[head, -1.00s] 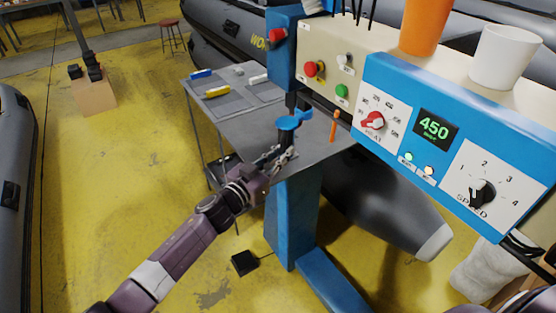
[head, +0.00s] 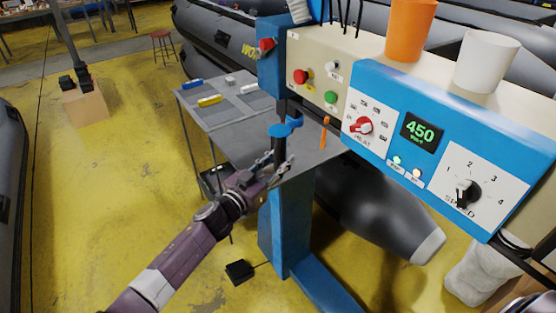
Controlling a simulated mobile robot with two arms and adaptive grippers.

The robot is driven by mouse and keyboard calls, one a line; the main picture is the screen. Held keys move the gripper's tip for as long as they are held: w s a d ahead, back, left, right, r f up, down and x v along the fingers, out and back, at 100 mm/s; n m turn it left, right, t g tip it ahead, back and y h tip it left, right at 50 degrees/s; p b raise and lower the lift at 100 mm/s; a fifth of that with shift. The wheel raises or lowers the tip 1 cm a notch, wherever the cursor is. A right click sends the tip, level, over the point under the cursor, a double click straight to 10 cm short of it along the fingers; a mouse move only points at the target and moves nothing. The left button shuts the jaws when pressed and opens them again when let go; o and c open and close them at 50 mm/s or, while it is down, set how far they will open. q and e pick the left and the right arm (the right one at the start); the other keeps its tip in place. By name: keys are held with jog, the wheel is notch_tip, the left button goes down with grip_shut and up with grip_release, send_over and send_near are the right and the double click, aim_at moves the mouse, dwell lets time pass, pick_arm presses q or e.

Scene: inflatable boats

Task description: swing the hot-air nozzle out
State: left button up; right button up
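The welding machine has a blue and cream control housing (head: 372,77). Under its left end a blue fitting with a side arm (head: 286,129) sits on a dark upright post (head: 279,150); I cannot tell whether this is the hot-air nozzle. A thin orange lever (head: 324,134) hangs to its right. My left gripper (head: 275,168) is just below the blue fitting, its fingers apart on either side of the dark post; I cannot tell whether they touch it.
A grey side table (head: 215,118) with blue, yellow and white pieces stands behind the gripper. The blue machine column (head: 292,225) and a black foot pedal (head: 239,271) are below. An orange cup (head: 410,32) and a white cup (head: 486,62) stand on the housing.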

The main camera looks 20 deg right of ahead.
pick_arm(q)
jog(key=shift+a, duration=0.3)
jog(key=v, duration=1.1)
jog(key=shift+s+a, duration=0.15)
jog(key=shift+s, duration=0.1)
pick_arm(e)
jog(key=shift+s+d, duration=0.15)
jog(key=shift+d, duration=0.05)
